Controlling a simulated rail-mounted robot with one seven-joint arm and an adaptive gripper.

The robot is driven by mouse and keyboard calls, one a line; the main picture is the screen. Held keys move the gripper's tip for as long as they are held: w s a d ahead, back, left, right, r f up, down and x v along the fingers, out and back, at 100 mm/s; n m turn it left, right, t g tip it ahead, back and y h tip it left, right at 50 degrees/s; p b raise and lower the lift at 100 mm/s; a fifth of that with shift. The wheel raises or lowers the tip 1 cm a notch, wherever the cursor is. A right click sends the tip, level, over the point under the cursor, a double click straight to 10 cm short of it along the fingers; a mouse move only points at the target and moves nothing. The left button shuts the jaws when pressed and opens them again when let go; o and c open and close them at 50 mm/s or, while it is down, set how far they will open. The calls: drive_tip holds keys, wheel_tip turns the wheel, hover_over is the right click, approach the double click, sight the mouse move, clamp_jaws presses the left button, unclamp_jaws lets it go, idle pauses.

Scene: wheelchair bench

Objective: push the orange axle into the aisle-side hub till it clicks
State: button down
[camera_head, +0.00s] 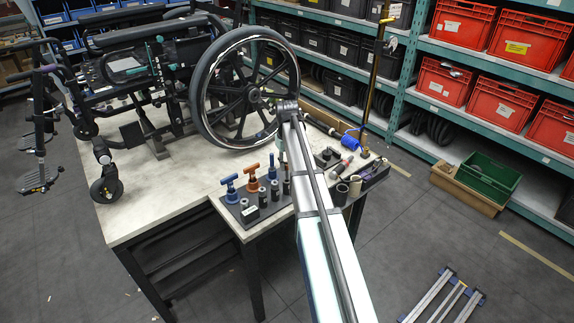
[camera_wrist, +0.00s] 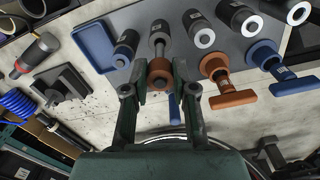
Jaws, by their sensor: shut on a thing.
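My gripper (camera_wrist: 160,80) is shut on the round orange end of an axle (camera_wrist: 160,70) in the wrist view. A pale metal shaft runs from it toward a dark sleeve; I cannot tell whether it is clear of the tool board. In the head view, my arm hides most of the gripper, at the board beside the wheel. The large aisle-side wheel (camera_head: 204,104) stands upright on the bench, its dark hub (camera_head: 253,94) at the spokes' centre. Another orange T-handle (camera_wrist: 230,99) stands beside the gripper; it also shows in the head view (camera_head: 252,178).
Blue T-handles (camera_wrist: 290,84), dark sleeves (camera_wrist: 203,36) and a blue tray (camera_wrist: 92,42) surround the gripper. A red-tipped tool (camera_wrist: 35,52) and blue coil (camera_wrist: 18,103) lie to one side. The pale bench (camera_head: 150,205) is clear at front left. Shelves with red bins (camera_head: 464,22) stand behind.

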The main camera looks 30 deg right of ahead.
drive_tip(key=shift+r, duration=0.45)
